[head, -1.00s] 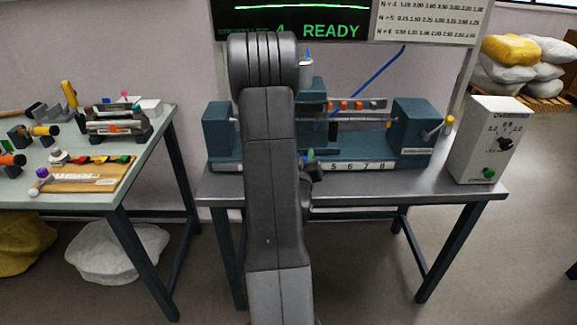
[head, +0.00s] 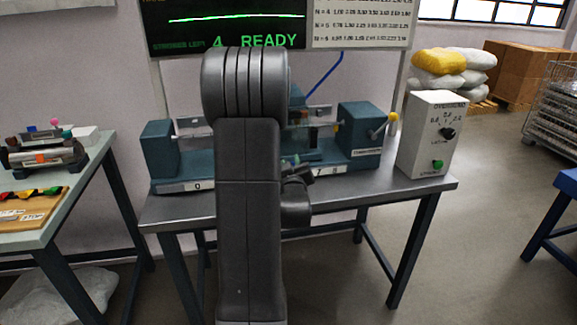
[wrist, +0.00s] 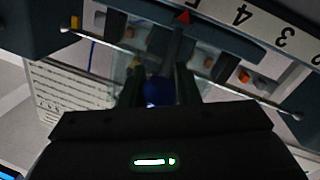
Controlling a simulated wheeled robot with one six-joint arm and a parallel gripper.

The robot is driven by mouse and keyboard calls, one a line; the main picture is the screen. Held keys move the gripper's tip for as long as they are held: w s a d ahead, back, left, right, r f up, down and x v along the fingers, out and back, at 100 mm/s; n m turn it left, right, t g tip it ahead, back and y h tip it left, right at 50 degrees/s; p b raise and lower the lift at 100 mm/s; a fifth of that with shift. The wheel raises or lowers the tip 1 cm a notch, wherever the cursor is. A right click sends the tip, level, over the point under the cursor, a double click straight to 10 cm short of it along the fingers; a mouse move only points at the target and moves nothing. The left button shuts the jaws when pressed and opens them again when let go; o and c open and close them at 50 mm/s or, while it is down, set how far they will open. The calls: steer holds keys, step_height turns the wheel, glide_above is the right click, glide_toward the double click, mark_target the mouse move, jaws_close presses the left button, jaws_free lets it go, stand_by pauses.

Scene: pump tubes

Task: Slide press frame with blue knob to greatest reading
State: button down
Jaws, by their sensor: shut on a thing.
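The blue knob (wrist: 158,92) shows in the wrist view between the two fingers of my gripper (wrist: 163,80), which is shut on it. The knob is on the teal press frame (head: 297,95), mostly hidden behind my arm in the head view. A red pointer (wrist: 184,17) in the wrist view stands close to the 5 on the white number scale (wrist: 262,28). In the head view the scale shows 0 at left and 7 and 8 at right. The dark display (head: 225,22) reads "4 READY" with a nearly flat green trace.
Teal end blocks (head: 360,128) bound the bench unit on the steel table (head: 400,190). A white control box (head: 430,125) with a black dial and green button stands at right. A side table (head: 60,215) with tools is at left. Open floor lies at right.

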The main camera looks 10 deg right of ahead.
steer(key=c, duration=1.1)
jaws_free()
steer(key=shift+c, duration=0.2)
steer(key=s+a+b, duration=0.1)
steer(key=s+a, duration=0.1)
steer(key=s, duration=1.1)
steer(key=shift+s+b, duration=0.35)
steer(key=shift+b, duration=0.05)
steer(key=w, duration=0.4)
steer(key=w+d+p, duration=0.1)
steer(key=w, duration=0.4)
steer(key=w+d+p, duration=0.1)
steer(key=w, duration=0.3)
steer(key=shift+w, duration=0.4)
steer(key=shift+a, duration=0.1)
steer(key=shift+s, duration=0.1)
